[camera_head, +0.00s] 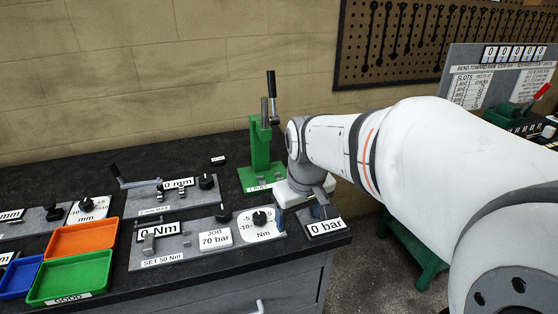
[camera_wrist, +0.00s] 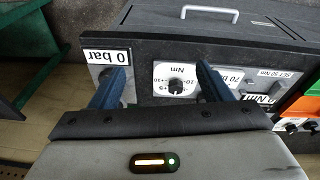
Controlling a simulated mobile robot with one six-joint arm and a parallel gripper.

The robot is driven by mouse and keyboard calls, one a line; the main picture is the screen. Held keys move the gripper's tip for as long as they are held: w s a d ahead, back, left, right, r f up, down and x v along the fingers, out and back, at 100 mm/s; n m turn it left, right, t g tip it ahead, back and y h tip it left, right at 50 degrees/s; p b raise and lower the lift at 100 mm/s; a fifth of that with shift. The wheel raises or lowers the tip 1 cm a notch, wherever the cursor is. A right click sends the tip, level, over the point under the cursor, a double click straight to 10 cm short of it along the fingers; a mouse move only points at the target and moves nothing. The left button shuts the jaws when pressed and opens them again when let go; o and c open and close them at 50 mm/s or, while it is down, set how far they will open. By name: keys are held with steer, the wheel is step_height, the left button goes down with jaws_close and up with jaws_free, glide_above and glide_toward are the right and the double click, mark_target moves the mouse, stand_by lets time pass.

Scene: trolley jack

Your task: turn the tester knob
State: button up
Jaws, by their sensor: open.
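A black knob (camera_head: 260,218) sits on a white dial plate marked Nm, on the grey panel (camera_head: 190,243) labelled SET 50 Nm. In the wrist view the same knob (camera_wrist: 176,86) lies between the lines of my two blue fingers, with clear gaps on both sides. My gripper (camera_wrist: 160,72) is open and holds nothing. In the head view my gripper (camera_head: 303,207) is at the bench's right end, right of the knob and near the 0 bar display (camera_head: 325,226). No contact with the knob shows. No label reading "tester" is legible.
A green upright stand (camera_head: 261,155) with a black lever is behind my gripper. Other knobs (camera_head: 207,182) and a crank (camera_head: 135,178) stand further left. Orange (camera_head: 84,237) and green (camera_head: 70,275) bins are at the left front. A drawer handle (camera_wrist: 210,13) shows in the wrist view.

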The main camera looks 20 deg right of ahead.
steer(key=w+d+f+n, duration=0.1)
steer(key=w+d+f, duration=0.1)
steer(key=w+d, duration=0.2)
steer(key=w+d+f+n+g+p, duration=0.1)
steer(key=w+d+f+n, duration=0.1)
steer(key=w, duration=0.6)
steer(key=w+d+f+n+g, duration=0.1)
steer(key=w+d+f, duration=0.2)
steer(key=w+d, duration=0.3)
steer(key=shift+d+f, duration=0.4)
steer(key=shift+d, duration=0.05)
steer(key=shift+d+f, duration=0.15)
steer(key=shift+f, duration=0.15)
step_height(320, 180, down, 8)
steer(key=shift+r+p, duration=0.25)
steer(key=shift+p, duration=0.55)
steer(key=shift+c, duration=0.3)
steer(key=c, duration=0.9)
